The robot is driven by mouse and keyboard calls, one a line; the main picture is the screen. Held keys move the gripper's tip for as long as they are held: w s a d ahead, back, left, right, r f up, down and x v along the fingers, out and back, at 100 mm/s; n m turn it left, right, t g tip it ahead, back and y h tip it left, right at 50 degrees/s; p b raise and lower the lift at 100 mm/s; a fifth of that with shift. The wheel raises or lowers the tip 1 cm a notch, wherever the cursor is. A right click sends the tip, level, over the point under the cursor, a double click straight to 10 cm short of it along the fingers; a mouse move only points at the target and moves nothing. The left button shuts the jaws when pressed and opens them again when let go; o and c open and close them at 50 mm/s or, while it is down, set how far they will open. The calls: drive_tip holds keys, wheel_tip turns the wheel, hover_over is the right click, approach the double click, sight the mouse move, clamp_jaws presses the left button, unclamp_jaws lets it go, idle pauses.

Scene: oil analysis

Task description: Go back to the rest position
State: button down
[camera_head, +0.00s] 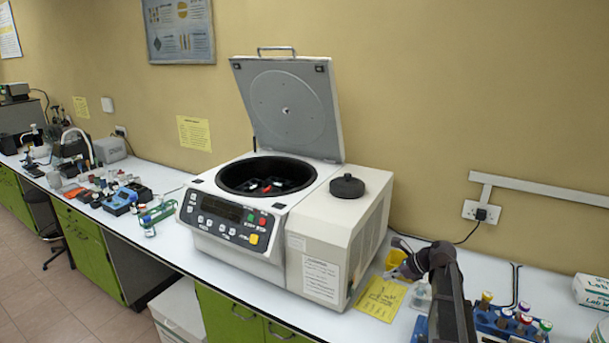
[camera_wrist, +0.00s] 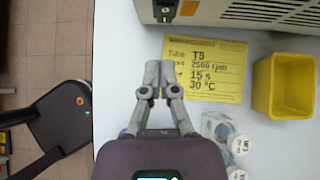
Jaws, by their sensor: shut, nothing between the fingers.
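My gripper (camera_wrist: 152,92) is shut and empty in the wrist view, over the white bench beside a yellow note card (camera_wrist: 215,68) that reads T5, 2500 rpm, 15 s, 30 °C. In the head view my gripper (camera_head: 400,273) is near the right side of the centrifuge, above the card (camera_head: 381,298). The centrifuge (camera_head: 330,245) stands on the bench with its lid (camera_head: 290,105) raised. Red and dark parts show inside its bowl (camera_head: 262,186); I cannot tell details.
A yellow bin (camera_wrist: 284,86) stands right of the card. Clear bottles (camera_wrist: 222,132) stand below the card in the wrist view. A blue rack (camera_head: 490,321) with several capped tubes is at the right. Small items crowd the bench at left.

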drive_tip(key=s+a+f+n+g+h, duration=0.2)
drive_tip(key=s+a+n+h, duration=0.2)
drive_tip(key=s+n, duration=0.6)
drive_tip(key=s+a+f+n+g+h, duration=0.2)
drive_tip(key=s+a+f+n+h, duration=0.1)
drive_tip(key=s+a+n, duration=0.6)
drive_tip(key=shift+s+a+f+n+g+h, duration=0.35)
drive_tip(key=shift+s+n, duration=0.2)
drive_tip(key=shift+n, duration=1.85)
